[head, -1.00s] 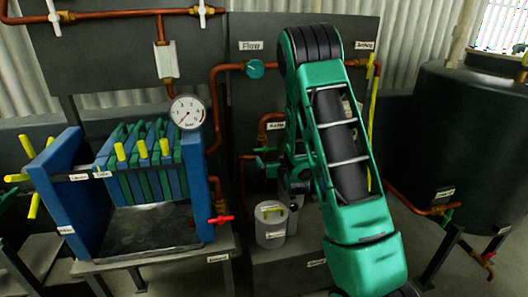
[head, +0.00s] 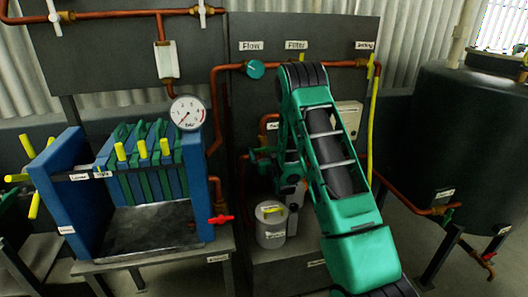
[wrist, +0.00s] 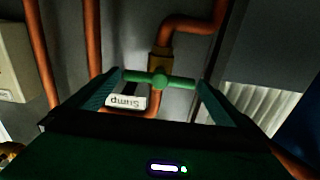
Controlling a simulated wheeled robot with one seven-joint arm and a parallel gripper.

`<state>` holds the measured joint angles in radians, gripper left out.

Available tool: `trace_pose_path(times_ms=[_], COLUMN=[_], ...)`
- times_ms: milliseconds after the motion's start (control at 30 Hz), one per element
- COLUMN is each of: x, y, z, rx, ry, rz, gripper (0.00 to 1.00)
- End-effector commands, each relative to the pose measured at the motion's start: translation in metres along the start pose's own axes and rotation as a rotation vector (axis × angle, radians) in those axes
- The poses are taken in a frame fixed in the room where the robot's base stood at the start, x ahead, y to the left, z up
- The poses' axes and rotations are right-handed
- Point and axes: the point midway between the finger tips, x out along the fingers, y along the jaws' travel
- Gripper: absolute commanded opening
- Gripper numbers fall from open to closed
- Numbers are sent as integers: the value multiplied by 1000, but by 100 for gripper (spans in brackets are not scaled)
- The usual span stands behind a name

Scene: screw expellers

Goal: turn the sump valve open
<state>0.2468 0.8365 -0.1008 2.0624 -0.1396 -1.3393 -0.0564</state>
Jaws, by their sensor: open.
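The sump valve shows in the wrist view as a green bar handle (wrist: 160,79) on a brass body (wrist: 160,60) in a copper pipe. The bar lies across the picture. A white label reading "Sump" (wrist: 126,100) appears upside down just below its left half. My gripper (wrist: 160,85) is open, with one green finger near each end of the bar. I cannot tell whether the fingers touch it. In the head view my arm hides the gripper and most of the valve.
Copper pipes (wrist: 92,40) run close by in the wrist view. In the head view a white pail (head: 270,234) stands below the pipework. A filter press (head: 62,195) with a red-handled valve (head: 221,219) is at left, and a dark tank (head: 470,140) at right.

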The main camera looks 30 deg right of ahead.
Motion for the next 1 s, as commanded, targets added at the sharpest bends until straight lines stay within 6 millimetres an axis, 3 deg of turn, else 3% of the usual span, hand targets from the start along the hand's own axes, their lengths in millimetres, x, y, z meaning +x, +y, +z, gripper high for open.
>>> trace_pose_path(times_ms=[200,533,700,1000], x=[18,20,20,20], y=[0,0,0,0], z=[0,0,0,1], rx=[1,0,0,-25], ry=[0,-1,-1,-1], rz=[0,0,0,-1], gripper=[100,100,63,64])
